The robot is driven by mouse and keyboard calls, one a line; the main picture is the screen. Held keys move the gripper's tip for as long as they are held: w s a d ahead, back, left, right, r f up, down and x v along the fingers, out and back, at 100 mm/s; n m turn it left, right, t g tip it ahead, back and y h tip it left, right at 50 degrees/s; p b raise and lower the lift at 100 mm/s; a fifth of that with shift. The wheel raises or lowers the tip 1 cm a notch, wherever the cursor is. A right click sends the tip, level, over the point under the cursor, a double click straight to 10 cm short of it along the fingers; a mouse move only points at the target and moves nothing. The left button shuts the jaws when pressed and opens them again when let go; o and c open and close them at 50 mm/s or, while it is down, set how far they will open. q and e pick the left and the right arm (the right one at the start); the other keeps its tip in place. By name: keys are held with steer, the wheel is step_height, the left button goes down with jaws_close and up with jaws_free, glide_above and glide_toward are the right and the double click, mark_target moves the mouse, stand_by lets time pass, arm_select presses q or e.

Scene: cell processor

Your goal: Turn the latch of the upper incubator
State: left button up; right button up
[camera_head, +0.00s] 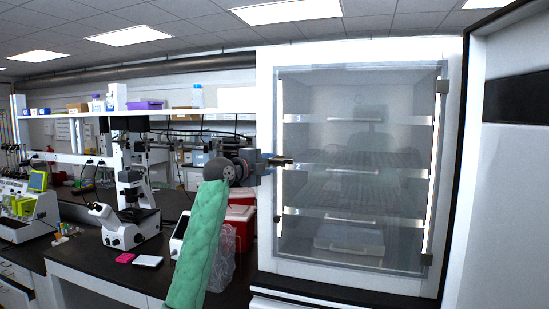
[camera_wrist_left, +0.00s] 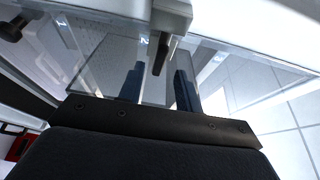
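The upper incubator (camera_head: 265,110) stands at right centre in the head view, its glass inner door (camera_head: 355,145) closed. My left gripper (camera_head: 281,160), on my green-sleeved arm, is at the left edge of this glass door. In the left wrist view the two fingers of the left gripper (camera_wrist_left: 160,88) are apart. A dark latch lever (camera_wrist_left: 161,54) hangs from a pale mount (camera_wrist_left: 172,15) at the glass edge, in line with the gap between the fingers. Clear space shows on both sides of it. In the head view the gripper hides the latch. My right gripper is not in view.
The incubator's outer door (camera_head: 505,180) stands open at the right. A bench at the left holds a microscope (camera_head: 130,215), red boxes (camera_head: 240,215) and a clear bag (camera_head: 221,255) close to my left arm. A dark knob (camera_wrist_left: 12,28) shows in the left wrist view.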

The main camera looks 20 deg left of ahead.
mark_target(275, 163)
arm_select(q)
steer(key=x, duration=0.1)
steer(key=p+x, duration=0.1)
steer(key=shift+w+a, duration=0.1)
steer(key=shift+w, duration=0.35)
steer(key=shift+w+d, duration=0.1)
steer(key=shift+d, duration=0.15)
steer(key=shift+f, duration=0.1)
steer(key=shift+c, duration=0.2)
jaws_close()
